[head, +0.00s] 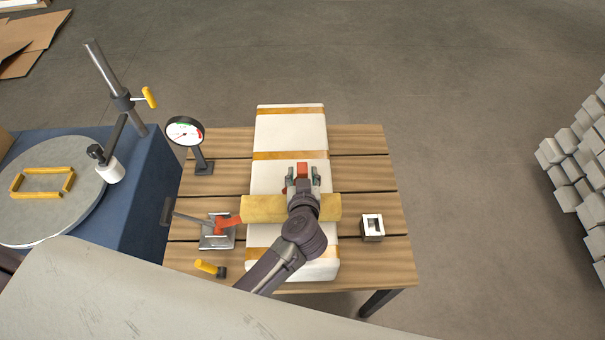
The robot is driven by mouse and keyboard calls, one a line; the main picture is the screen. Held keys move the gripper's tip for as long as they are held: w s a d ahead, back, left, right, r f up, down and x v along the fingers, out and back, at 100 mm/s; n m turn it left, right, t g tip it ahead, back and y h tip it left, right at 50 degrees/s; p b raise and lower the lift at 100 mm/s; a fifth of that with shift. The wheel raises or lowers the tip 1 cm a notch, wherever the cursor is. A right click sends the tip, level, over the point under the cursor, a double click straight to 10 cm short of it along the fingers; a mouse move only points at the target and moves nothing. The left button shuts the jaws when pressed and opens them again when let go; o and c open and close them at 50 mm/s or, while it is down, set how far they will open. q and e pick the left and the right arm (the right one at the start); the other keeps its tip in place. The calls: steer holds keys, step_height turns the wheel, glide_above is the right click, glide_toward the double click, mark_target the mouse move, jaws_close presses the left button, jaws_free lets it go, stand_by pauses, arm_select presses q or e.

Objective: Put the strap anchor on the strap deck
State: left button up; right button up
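My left gripper (303,177) is over the long white package, its fingers on either side of a small red block (302,168). It appears shut on that block, though the contact is partly hidden. A yellow bar (262,209) lies across the package, with my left arm covering part of it. A square metal block with a dark opening (372,228) sits on the table to the right. A grey metal plate with a red lever (229,221) is to the left. I cannot tell which parts are the strap anchor and strap deck. My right gripper is not in view.
The white package (290,130) with orange straps lies lengthwise on the slatted wooden table (360,180). A dial gauge (185,131) stands at the back left. A yellow-handled tool (208,267) lies at the front left. A round grey turntable (75,215) stands beside the table.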

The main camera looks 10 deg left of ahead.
arm_select(q)
steer(key=shift+r, duration=0.1)
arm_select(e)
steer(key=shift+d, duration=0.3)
